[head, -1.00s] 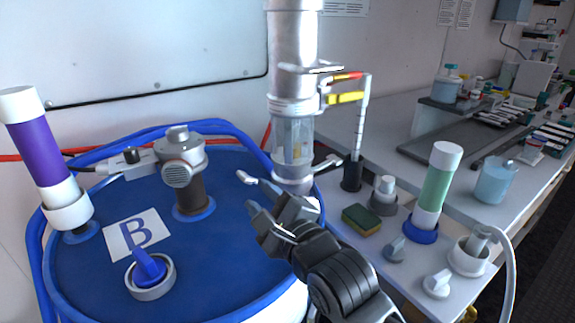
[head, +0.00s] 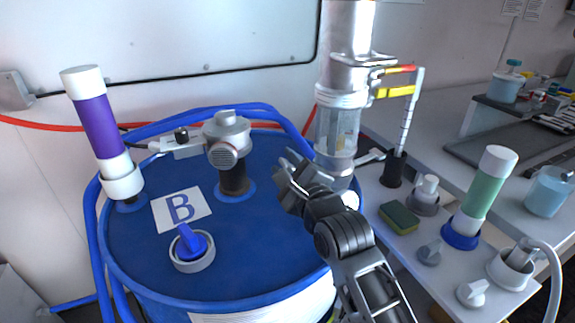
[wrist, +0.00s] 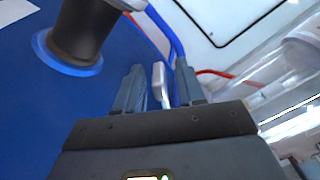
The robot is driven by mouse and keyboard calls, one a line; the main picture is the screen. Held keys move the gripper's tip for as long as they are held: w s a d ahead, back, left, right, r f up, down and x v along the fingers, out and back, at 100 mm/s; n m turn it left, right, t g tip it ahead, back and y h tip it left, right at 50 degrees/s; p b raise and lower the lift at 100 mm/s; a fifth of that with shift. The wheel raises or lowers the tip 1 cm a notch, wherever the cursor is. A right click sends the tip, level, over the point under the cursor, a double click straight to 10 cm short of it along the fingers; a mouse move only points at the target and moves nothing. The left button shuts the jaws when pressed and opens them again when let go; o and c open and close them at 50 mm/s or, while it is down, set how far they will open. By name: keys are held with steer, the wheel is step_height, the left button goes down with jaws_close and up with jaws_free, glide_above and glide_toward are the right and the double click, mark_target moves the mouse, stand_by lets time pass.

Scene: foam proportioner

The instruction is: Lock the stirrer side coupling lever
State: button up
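The stirrer (head: 229,150), a grey head on a dark column, stands on the blue drum lid (head: 270,240). Right of it a clear pump cylinder (head: 336,135) rises from a coupling, with one pale lever (head: 371,157) sticking out on its right. My gripper (head: 290,167) is at the coupling's left side, over the lid, and covers the lever there in the head view. In the wrist view this stirrer side lever (wrist: 158,80) shows as a pale upright bar between the two fingers of my gripper (wrist: 160,82). The fingers are open, with narrow gaps beside it; contact cannot be told.
A purple tube (head: 101,130), a blue-handled cap (head: 191,246) and a B label (head: 181,208) are on the lid. The bench at right holds a sponge (head: 399,217), a green tube (head: 483,190) and grey fittings.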

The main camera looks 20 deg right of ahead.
jaws_close()
stand_by(0.3)
